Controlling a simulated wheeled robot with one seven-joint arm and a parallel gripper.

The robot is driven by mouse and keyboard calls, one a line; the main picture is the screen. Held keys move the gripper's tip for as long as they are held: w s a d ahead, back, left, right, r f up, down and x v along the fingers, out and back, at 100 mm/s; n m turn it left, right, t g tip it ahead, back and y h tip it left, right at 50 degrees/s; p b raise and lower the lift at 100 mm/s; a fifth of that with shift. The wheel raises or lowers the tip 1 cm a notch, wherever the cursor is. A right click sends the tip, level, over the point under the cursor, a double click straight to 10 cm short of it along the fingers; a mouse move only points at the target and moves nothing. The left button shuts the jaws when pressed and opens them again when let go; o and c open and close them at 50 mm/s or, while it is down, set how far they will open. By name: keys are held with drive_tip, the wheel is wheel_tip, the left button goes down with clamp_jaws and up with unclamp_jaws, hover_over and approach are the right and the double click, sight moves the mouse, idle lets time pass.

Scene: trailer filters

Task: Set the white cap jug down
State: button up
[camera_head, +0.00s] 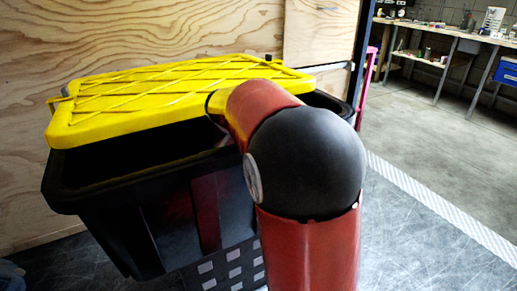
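I see no white cap jug in the head camera view. My gripper is not visible either. My red and black arm fills the middle and right of the view, bends at a large black joint, and its far part reaches back over the black tote (110,190). The arm hides part of the tote. The tote's yellow ribbed lid (105,118) lies tilted over the tote's top, with a dark opening showing below its front edge. I cannot see what is inside the tote.
A plywood wall (130,30) stands close behind the tote. A metal floor (425,235) is clear at the right, edged by a light tread strip (440,207). Farther off at the upper right, a workbench (450,35) holds several small items, with a blue bin (508,70) beside it.

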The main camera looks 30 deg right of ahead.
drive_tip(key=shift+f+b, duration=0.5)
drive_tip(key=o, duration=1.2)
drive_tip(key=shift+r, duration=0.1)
